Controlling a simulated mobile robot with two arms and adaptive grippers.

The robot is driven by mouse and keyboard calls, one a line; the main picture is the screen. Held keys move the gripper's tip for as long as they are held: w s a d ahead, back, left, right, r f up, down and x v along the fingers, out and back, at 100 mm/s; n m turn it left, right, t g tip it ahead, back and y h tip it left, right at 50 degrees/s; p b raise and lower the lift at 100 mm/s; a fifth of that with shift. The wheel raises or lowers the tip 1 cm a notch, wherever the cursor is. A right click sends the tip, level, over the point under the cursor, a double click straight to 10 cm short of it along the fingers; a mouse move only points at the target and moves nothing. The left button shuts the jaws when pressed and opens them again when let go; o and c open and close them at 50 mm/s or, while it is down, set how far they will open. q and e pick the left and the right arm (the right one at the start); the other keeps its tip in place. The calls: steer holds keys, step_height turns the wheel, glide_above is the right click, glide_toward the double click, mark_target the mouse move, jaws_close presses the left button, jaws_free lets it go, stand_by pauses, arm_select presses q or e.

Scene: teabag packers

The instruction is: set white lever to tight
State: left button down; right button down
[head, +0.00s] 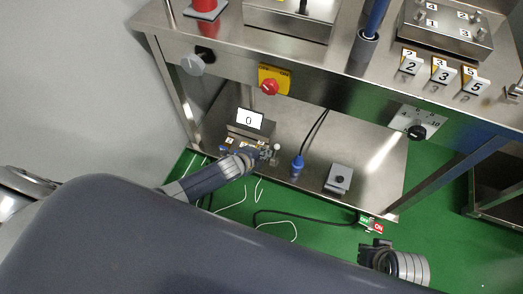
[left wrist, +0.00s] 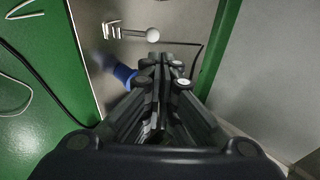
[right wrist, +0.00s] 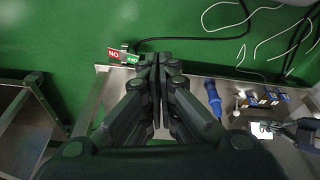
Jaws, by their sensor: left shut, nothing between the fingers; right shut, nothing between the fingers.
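A small lever with a white ball knob (head: 276,147) sits on the lower steel shelf, by the box with the "0" display (head: 249,119). The white ball knob also shows in the left wrist view (left wrist: 153,35), beyond the fingertips, and in the right wrist view (right wrist: 239,94). No "tight" marking is readable. My left gripper (head: 267,154) is shut and empty, close beside the knob; contact cannot be told in the head view. In the left wrist view its fingers (left wrist: 160,62) look apart from the knob. My right gripper (head: 372,250) is shut and empty, over the green floor near the ON sign.
A blue connector (head: 297,162) with a black cable stands right of the lever. A grey box with a black knob (head: 338,179) lies farther right. The upper bench edge carries a red knob (head: 269,87) and a black dial (head: 417,132). White cables lie on the floor.

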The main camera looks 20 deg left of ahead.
arm_select(q)
steer(key=shift+s+a+r, duration=0.15)
steer(key=shift+s+r, duration=0.3)
steer(key=shift+r, duration=0.05)
arm_select(e)
steer(key=shift+s+x, duration=0.1)
steer(key=shift+x, duration=0.5)
steer(key=shift+s+x, duration=0.15)
steer(key=shift+x, duration=0.45)
